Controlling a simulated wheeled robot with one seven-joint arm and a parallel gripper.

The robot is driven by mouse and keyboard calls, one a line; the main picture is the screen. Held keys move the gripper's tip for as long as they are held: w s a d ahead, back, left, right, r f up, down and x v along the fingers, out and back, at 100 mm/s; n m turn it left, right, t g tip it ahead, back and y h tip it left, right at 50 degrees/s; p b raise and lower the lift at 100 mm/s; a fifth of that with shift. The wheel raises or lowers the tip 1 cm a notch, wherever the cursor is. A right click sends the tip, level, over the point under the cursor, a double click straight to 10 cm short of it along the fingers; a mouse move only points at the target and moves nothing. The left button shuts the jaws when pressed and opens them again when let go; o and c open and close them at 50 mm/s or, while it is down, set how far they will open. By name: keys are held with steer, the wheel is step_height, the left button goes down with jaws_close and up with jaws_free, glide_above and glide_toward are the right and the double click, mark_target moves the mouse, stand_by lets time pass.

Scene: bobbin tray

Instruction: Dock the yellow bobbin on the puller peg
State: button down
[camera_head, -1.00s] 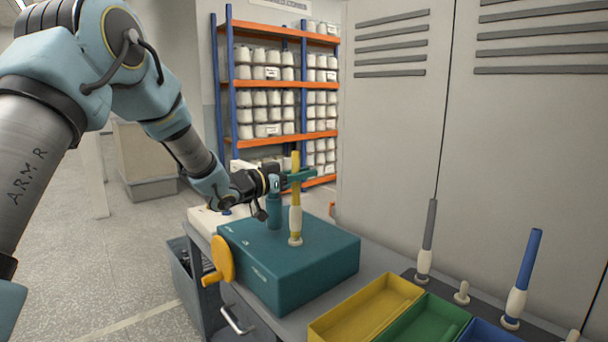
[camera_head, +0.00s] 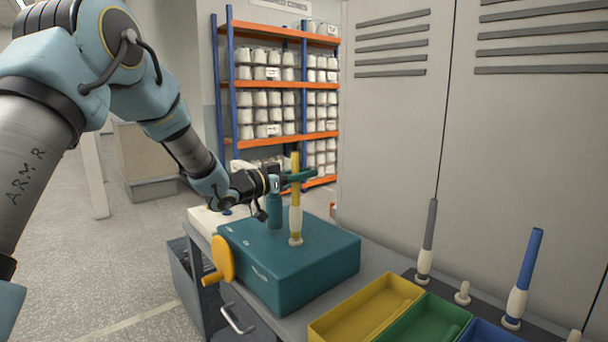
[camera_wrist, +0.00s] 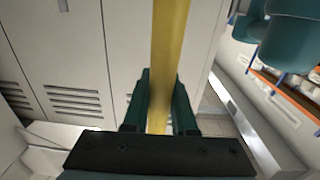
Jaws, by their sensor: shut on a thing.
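The yellow bobbin (camera_head: 296,195) is a tall yellow tube with a white wound band low on it. It stands upright on top of the teal puller box (camera_head: 300,275), its foot at a small white base on the lid; the peg itself is hidden. My gripper (camera_head: 299,176) reaches in from the left and is shut on the upper part of the bobbin, with the tube's top sticking out above the fingers. In the wrist view the yellow tube (camera_wrist: 168,45) runs between the two dark green fingers (camera_wrist: 160,95).
A yellow crank (camera_head: 221,261) is on the box's left side, and a teal post (camera_head: 273,205) rises behind the bobbin. Yellow (camera_head: 333,326) and green (camera_head: 400,335) trays lie at right. Grey (camera_head: 428,235) and blue (camera_head: 524,270) bobbins stand on a rail beside a bare peg (camera_head: 462,291).

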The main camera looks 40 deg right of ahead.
steer(key=shift+f, duration=0.45)
steer(key=c, duration=1)
jaws_free()
steer(key=w+a, duration=0.1)
steer(key=a, duration=1)
steer(key=shift+b, duration=0.45)
